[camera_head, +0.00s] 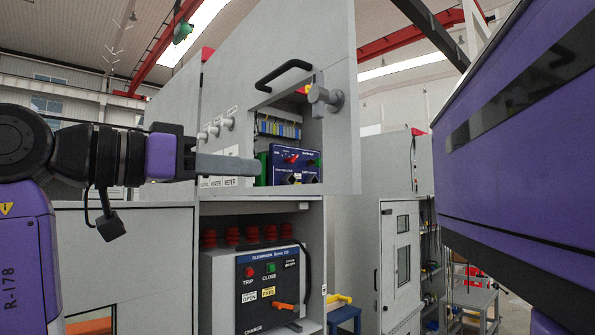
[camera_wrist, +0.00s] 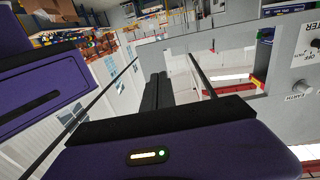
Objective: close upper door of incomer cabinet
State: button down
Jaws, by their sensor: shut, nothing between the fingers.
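The upper door (camera_head: 344,140) of the grey cabinet stands out toward me in the head view, its right edge nearest. It carries a black bar handle (camera_head: 283,72), a grey latch knob (camera_head: 325,95) and small knobs with labels at left. Through its opening I see terminals and a blue relay unit (camera_head: 295,165). My gripper (camera_head: 256,166) reaches in from the left, shut and empty, its grey fingers in front of the door's lower left part. I cannot tell whether they touch it. In the wrist view my dark fingers (camera_wrist: 157,90) are together, with the labelled panel (camera_wrist: 285,75) at right.
Below the door is a breaker compartment with a dark control panel (camera_head: 267,290) and red insulators. Another grey cabinet (camera_head: 400,265) stands to the right, with shelves and a small table (camera_head: 470,298) beyond. A grey cabinet front (camera_head: 155,260) lies below my arm at left.

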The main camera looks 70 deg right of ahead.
jog(key=p, duration=0.4)
send_near(327, 175)
jog(key=x, duration=0.5)
jog(key=shift+s+r, duration=0.15)
jog(key=shift+r, duration=0.05)
jog(key=shift+x, duration=0.85)
jog(key=shift+f, duration=0.15)
